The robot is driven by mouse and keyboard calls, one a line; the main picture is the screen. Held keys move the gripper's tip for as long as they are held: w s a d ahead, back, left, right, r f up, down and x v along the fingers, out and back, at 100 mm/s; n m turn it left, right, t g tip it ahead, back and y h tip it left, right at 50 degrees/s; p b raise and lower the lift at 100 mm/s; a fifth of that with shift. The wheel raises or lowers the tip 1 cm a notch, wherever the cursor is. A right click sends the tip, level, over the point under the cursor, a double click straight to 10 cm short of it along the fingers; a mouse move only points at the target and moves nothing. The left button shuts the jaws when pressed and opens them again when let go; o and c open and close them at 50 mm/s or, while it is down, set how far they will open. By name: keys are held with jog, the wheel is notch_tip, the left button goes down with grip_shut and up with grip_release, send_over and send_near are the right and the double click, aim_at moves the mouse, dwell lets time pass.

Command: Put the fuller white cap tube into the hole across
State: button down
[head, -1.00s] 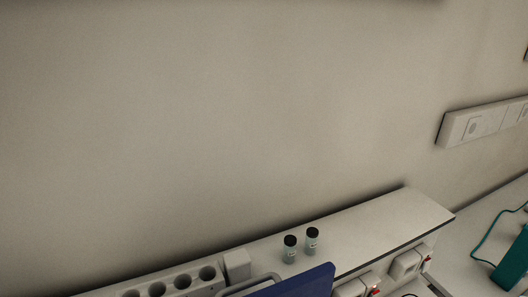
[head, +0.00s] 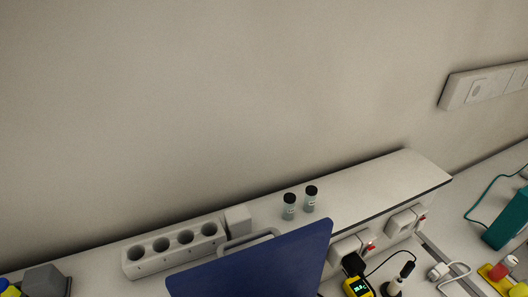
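No white-capped tube can be made out in the head view. A white block with several dark round holes (head: 172,250) sits on the shelf at the lower left, and its holes look empty from here. Two small vials with black caps, a left one (head: 289,208) and a right one (head: 310,200), stand upright on the shelf to the right of the block. My gripper is not in view.
A blue panel with a grey handle (head: 255,268) stands before the white shelf (head: 385,180) and hides part of it. A yellow meter (head: 358,287), plugs and cables lie at the lower right. A grey box (head: 44,281) is at the far left.

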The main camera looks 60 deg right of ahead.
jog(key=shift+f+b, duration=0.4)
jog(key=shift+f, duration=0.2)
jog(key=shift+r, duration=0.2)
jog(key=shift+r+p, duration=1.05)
jog(key=shift+p, duration=0.15)
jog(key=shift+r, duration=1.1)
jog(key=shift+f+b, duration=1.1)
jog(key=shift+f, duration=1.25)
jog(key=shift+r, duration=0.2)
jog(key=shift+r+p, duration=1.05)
jog(key=shift+p, duration=0.05)
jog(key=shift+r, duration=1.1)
